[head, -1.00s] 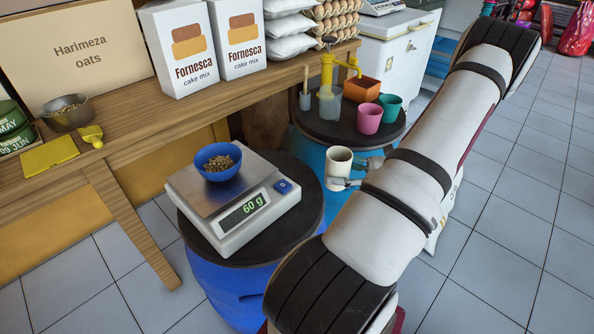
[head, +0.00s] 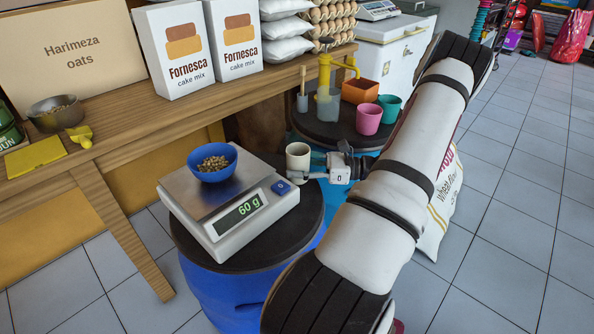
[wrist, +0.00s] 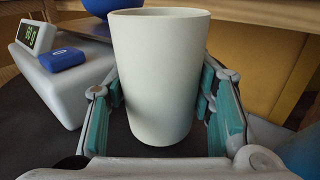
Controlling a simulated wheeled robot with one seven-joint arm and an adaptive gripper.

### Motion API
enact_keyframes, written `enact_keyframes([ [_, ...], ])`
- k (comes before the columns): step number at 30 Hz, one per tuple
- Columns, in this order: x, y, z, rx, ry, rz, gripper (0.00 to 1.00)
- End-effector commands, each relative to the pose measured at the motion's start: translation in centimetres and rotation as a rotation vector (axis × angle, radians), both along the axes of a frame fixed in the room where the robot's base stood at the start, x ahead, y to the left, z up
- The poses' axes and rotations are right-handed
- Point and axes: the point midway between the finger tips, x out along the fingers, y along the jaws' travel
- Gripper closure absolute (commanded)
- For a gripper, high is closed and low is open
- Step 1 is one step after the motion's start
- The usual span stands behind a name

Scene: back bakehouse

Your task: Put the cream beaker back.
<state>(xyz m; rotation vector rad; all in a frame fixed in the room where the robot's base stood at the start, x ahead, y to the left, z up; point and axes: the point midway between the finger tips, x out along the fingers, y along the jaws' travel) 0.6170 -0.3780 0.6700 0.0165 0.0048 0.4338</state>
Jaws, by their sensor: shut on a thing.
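The cream beaker (head: 298,157) is upright beside the right back corner of the kitchen scale (head: 265,215), by the edge of the dark lid (head: 290,238) of the near blue barrel. My gripper (head: 308,175) comes from the right and is shut on the beaker. In the wrist view the beaker (wrist: 158,75) stands between the teal pads of my gripper (wrist: 160,98), with the dark lid (wrist: 40,125) behind and below. I cannot tell whether its base touches the lid.
The scale reads 60 g and carries a blue bowl (head: 212,174) of grain. A second barrel lid (head: 318,132) behind holds a pink beaker (head: 368,119), a teal beaker (head: 389,107), an orange pot (head: 359,91) and a yellow pump (head: 327,75). A flour sack (head: 440,205) stands right.

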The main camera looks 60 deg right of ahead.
Motion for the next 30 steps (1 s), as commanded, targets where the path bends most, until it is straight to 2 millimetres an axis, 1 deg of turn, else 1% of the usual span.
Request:
enact_keyframes([
  [1,0.0,0.0,-0.3,0.000,-0.001,0.000,0.84],
  [8,0.0,0.0,-0.1,-0.002,-0.001,0.000,0.84],
  [12,0.0,0.0,-0.5,0.000,-0.001,0.001,0.84],
  [13,0.0,0.0,-0.5,-0.002,-0.001,0.001,0.44],
  [15,0.0,0.0,-0.4,-0.002,-0.001,0.001,0.31],
  [23,0.0,0.0,-0.4,-0.002,-0.001,0.001,0.31],
  [26,0.0,0.0,-0.2,-0.002,-0.001,0.000,0.31],
  [30,-1.3,-0.6,-0.1,-0.001,-0.002,-0.002,0.31],
])
